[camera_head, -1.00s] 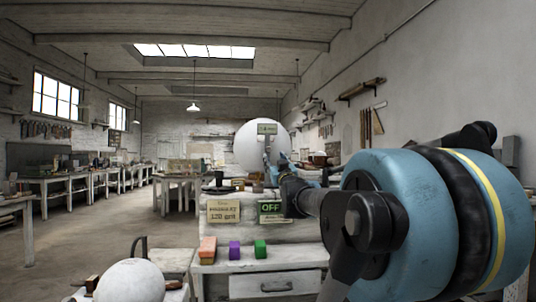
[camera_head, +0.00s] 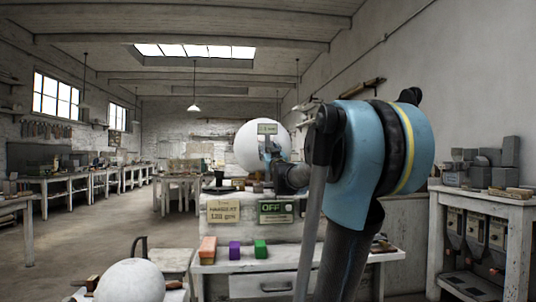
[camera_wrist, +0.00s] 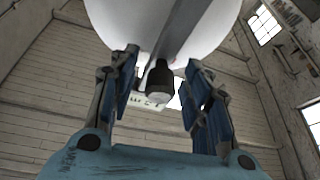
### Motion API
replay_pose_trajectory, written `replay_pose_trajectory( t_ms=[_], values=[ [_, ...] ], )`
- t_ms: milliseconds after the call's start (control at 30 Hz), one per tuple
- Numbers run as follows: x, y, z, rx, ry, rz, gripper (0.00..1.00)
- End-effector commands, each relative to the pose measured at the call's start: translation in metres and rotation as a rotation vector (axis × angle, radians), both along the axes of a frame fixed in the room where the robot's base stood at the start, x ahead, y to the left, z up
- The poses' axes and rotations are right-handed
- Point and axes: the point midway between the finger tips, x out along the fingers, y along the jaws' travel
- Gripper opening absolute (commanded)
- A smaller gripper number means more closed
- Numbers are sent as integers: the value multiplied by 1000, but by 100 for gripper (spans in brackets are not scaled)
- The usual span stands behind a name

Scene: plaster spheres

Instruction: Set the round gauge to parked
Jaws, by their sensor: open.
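A big white plaster sphere (camera_head: 255,146) stands behind the workbench. A narrow grey bar (camera_head: 268,146) runs down its front, with a small label (camera_head: 267,128) at the top. I take this bar to be the round gauge; its label is too small to read. In the wrist view the sphere (camera_wrist: 120,22) fills the top and the grey bar (camera_wrist: 188,35) ends near a dark round knob (camera_wrist: 160,78). My gripper (camera_wrist: 162,60) is open, one finger on each side of the knob, with gaps showing. Whether a finger touches it is unclear.
The bench (camera_head: 225,268) carries a yellowish sign (camera_head: 223,211), a green OFF sign (camera_head: 275,208), and orange (camera_head: 208,249), purple (camera_head: 234,250) and green (camera_head: 260,249) blocks. Another white sphere (camera_head: 130,283) is at front left. A table with grey blocks (camera_head: 510,205) stands right. Open floor lies left.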

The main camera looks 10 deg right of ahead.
Motion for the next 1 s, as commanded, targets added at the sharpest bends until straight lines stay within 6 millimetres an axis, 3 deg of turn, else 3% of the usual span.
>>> replay_pose_trajectory(
  t_ms=[400,600,1000],
  values=[
    [4,0,2,0,0,0,42],
    [4,0,2,0,0,0,0],
    [4,2,2,0,0,7,0]
  ],
)
